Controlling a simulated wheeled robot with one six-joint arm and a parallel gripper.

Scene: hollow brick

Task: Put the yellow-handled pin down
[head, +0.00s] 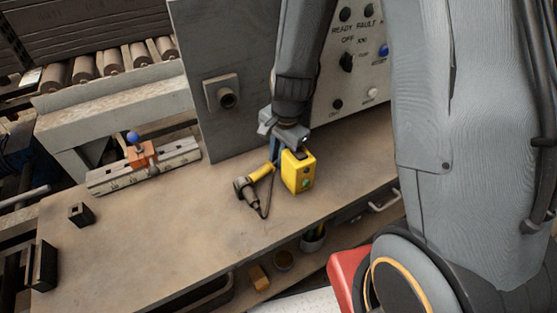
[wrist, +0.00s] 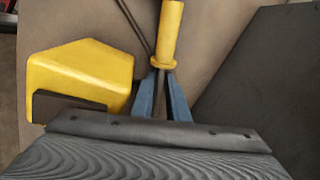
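The yellow-handled pin shows its yellow handle (head: 262,172) just below my gripper (head: 274,158) in the head view. My gripper's blue fingers (wrist: 161,92) close in around a narrow part just behind the handle's collar. They look shut on the pin. Its tip is hidden. I cannot tell whether the handle touches the bench (head: 160,235) or the dark tool-like thing (head: 248,192) beside it.
A yellow box (head: 298,172) with green marks is close beside my gripper; it also shows in the wrist view (wrist: 80,68). A grey panel (head: 215,65) rises behind. A grey rail (head: 110,178) with an orange block (head: 142,155) and a small black block (head: 80,214) are left. The bench's middle left is clear.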

